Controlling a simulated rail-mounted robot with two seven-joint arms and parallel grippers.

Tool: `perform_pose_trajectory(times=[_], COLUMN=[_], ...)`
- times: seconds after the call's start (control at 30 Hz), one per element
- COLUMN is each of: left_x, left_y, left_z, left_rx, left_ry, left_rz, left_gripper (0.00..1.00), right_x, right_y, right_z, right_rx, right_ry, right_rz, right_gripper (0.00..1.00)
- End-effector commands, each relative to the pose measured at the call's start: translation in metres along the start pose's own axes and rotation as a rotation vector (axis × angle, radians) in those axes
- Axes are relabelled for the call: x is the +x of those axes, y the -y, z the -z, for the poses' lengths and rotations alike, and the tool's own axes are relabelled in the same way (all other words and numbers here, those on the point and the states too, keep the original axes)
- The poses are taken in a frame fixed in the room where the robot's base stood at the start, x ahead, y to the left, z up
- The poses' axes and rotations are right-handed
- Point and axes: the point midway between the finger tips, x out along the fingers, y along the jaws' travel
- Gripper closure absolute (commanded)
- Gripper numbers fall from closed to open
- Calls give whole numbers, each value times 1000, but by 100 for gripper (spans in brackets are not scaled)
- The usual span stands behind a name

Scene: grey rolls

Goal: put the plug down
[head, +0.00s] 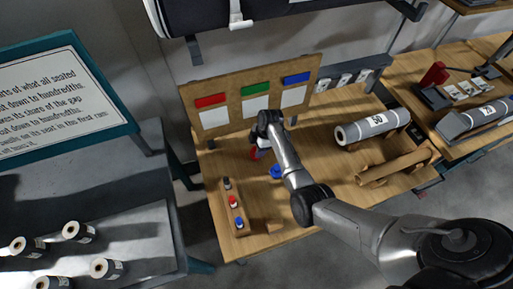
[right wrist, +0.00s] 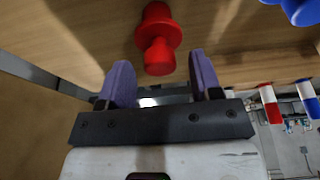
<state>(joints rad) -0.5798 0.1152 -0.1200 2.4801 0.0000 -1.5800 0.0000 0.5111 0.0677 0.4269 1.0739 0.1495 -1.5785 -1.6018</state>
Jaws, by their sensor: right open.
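A red plug (right wrist: 157,42) stands on the wooden tabletop in the right wrist view, which appears upside down. Its narrow end lies between or just beyond my right gripper's two purple fingers (right wrist: 161,75), with a gap showing on each side. The right gripper is open. In the head view my right gripper (head: 262,151) is low in front of the board, largely hidden by its own wrist, with a bit of red beside it. A blue plug (head: 276,171) stands on the table to its right. My left gripper is not in view.
A wooden rack (head: 236,221) holding small coloured plugs stands at the table's front left. A board with red, green and blue labels (head: 256,89) stands behind. A grey roll (head: 373,127) and a wooden cradle (head: 393,166) lie to the right.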

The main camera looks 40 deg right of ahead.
Motion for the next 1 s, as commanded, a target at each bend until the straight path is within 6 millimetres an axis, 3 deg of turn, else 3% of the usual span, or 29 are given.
perform_pose_trajectory(times=[0.3,0.5,0.8,1.0], left_x=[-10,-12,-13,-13], left_y=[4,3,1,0], left_z=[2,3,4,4], left_rx=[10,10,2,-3], left_ry=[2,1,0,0], left_rz=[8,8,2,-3], left_gripper=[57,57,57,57], right_x=[-60,-90,-109,-103], right_y=[0,0,0,10], right_z=[0,0,0,-4], right_rx=[-1,-1,-1,33], right_ry=[2,1,0,29], right_rz=[-4,-2,-1,-8], right_gripper=[41,41,41,41])
